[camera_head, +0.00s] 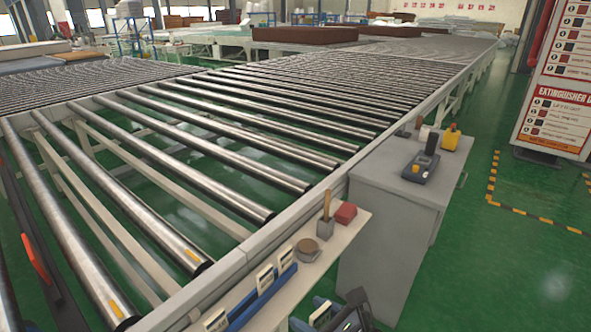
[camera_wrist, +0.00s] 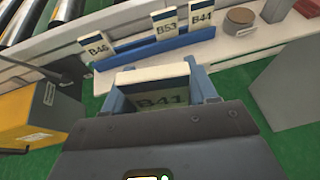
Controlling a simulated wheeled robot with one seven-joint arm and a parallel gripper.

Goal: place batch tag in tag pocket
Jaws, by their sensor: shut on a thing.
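My gripper (camera_wrist: 160,88) is shut on a white and dark tag marked B41 (camera_wrist: 160,102), with one finger at each side of it. In the head view my gripper (camera_head: 338,316) and the held tag (camera_head: 320,312) are at the bottom edge, below and right of the shelf. A blue rack (camera_wrist: 136,50) on the shelf carries upright tags marked B46 (camera_wrist: 95,48), B53 (camera_wrist: 165,24) and B44 (camera_wrist: 201,17). The rack also shows in the head view (camera_head: 272,289). The held tag is apart from the rack. I cannot tell which part is the tag pocket.
The pale shelf (camera_head: 345,238) also bears a round brown item (camera_head: 308,247), a grey cup with a brush (camera_head: 325,228) and a red block (camera_head: 346,212). A grey cabinet (camera_head: 385,230) stands to the right. A roller conveyor (camera_head: 200,130) lies behind. A yellow box (camera_wrist: 35,115) is left in the wrist view.

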